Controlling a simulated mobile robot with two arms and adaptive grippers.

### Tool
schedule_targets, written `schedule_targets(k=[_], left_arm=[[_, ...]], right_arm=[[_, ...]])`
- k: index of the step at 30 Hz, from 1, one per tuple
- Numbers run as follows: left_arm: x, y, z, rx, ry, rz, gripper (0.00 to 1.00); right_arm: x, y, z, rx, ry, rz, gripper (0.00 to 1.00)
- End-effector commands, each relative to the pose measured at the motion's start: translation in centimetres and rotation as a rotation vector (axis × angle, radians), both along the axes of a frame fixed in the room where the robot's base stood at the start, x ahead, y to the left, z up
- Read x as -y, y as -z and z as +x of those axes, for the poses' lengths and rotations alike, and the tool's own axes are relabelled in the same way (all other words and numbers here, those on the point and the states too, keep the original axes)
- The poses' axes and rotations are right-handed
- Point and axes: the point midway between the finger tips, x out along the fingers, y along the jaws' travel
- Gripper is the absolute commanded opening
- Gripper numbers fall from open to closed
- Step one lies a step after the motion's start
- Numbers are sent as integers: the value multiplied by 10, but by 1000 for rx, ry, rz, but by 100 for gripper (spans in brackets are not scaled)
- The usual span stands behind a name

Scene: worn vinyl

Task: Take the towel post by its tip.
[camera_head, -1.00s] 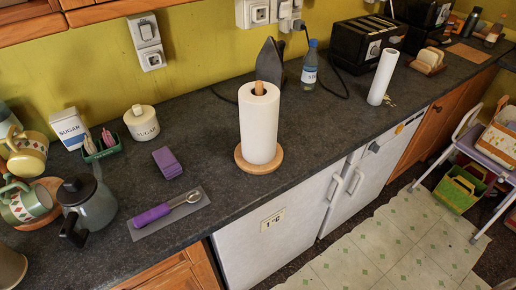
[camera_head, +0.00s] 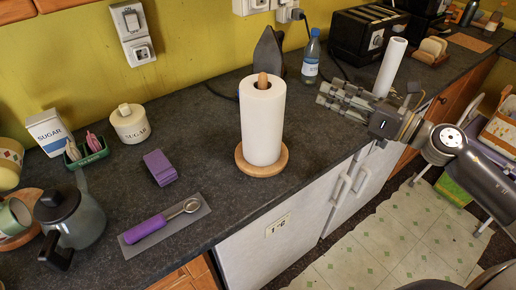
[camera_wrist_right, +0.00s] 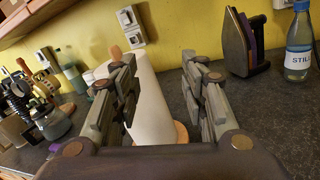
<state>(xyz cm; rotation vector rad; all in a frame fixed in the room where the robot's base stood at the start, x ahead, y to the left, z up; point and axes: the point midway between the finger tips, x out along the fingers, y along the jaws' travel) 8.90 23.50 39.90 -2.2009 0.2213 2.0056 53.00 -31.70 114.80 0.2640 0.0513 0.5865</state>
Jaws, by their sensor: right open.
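The towel post is a wooden rod inside a white paper towel roll (camera_head: 263,125) on a round wooden base (camera_head: 262,167). Only its rounded tip (camera_head: 262,81) shows above the roll. In the right wrist view the tip (camera_wrist_right: 116,52) stands beyond the left finger, and the white roll (camera_wrist_right: 150,105) shows between the fingers. My right gripper (camera_head: 324,95) is open and empty, to the right of the roll and apart from it, its fingers pointing left towards it. My left gripper is not in view.
A grey iron (camera_head: 270,52) and a blue-capped bottle (camera_head: 311,57) stand behind the roll. A loose white roll (camera_head: 390,67) stands near my right wrist. A purple scoop (camera_head: 150,228), purple block (camera_head: 160,167) and sugar pot (camera_head: 130,122) lie left. Bare counter surrounds the base.

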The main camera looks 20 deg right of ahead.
Motion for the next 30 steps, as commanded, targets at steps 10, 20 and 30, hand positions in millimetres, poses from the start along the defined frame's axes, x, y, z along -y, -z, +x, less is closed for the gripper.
schedule_targets(k=[10, 20, 30], left_arm=[[0, 2, 0, 0, 0, 0, 37], [0, -7, -1, -2, 0, 0, 37], [0, -23, -2, -2, 0, 0, 37]], right_arm=[[-61, -33, -26, 145, -152, -233, 40], [-75, -34, -9, 144, -149, -229, 40], [-88, -34, 8, 142, -145, -224, 40]])
